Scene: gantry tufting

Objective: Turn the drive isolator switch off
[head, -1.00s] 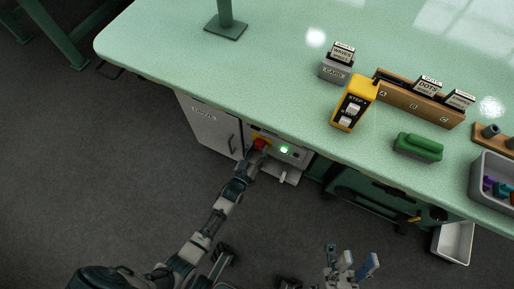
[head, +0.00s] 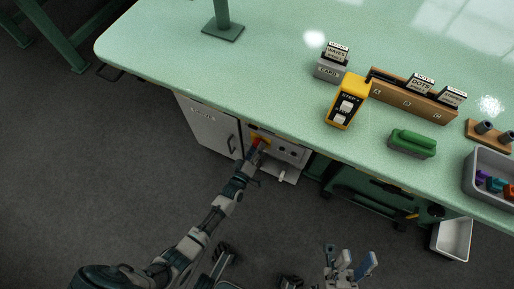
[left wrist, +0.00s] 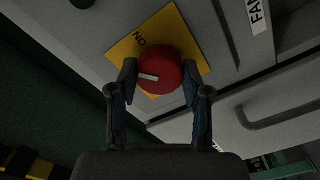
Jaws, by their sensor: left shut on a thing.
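The knob's white pointer mark faces left in the left wrist view. My left gripper (left wrist: 158,78) is shut on the red knob, one finger on each side. In the head view my left gripper (head: 256,147) reaches the yellow plate and partly hides the knob. My right gripper (head: 354,264) is open and empty, low in the view and away from the switch. No green light is lit on the panel (head: 288,151).
The green tabletop (head: 240,80) overhangs the cabinet door (head: 210,128). On it stand a yellow stop pendant (head: 347,101), card holders, a green handle block (head: 412,143) and a grey bin (head: 478,190). A white tray (head: 454,240) sits lower right.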

